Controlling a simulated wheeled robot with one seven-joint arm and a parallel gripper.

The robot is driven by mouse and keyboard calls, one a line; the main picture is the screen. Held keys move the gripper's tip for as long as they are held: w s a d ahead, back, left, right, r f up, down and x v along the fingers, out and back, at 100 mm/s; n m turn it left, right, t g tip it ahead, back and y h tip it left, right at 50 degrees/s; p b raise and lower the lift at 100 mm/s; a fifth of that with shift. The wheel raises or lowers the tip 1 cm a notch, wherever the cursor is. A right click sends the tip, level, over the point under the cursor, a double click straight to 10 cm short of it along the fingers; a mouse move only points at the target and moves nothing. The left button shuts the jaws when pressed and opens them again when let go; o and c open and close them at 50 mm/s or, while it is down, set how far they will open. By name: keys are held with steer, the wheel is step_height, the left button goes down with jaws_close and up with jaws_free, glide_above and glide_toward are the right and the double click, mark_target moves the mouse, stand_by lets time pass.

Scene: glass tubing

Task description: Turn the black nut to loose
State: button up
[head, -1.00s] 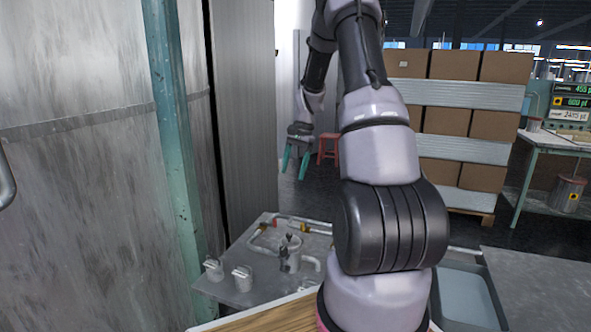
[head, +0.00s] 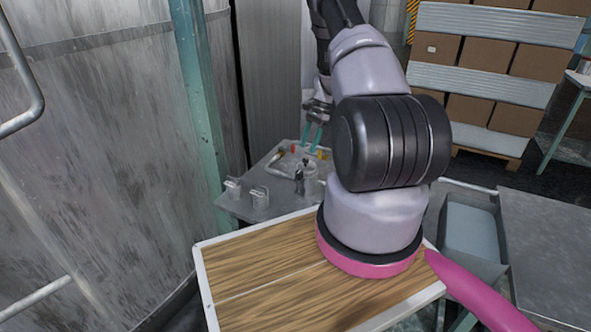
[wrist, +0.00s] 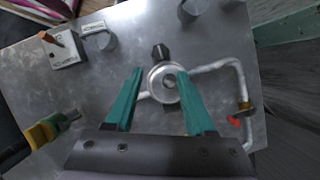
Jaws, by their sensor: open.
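In the wrist view, a small black part (wrist: 160,52), which looks like the black nut, sits at the edge of a round metal fitting (wrist: 165,80) on a grey plate. My gripper (wrist: 159,72) is open and empty above the fitting, its two teal fingers spread to either side. The black part lies just beyond the fingertips, roughly midway between them. In the head view, my gripper (head: 312,135) hangs over the far part of the grey table (head: 240,208). A dark upright part (head: 300,178) stands nearer there; I cannot tell whether it is the nut.
Bent glass tubing (wrist: 235,68) runs from the fitting to a red-and-yellow connector (wrist: 238,115). A labelled block with an orange handle (wrist: 66,48) and a yellow-green connector (wrist: 45,130) lie left. A teal post (head: 200,100) stands beside the table.

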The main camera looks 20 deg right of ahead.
mark_target(299, 172)
steer(key=x, duration=1.1)
steer(key=shift+a, duration=0.1)
steer(key=shift+c, duration=0.2)
jaws_close()
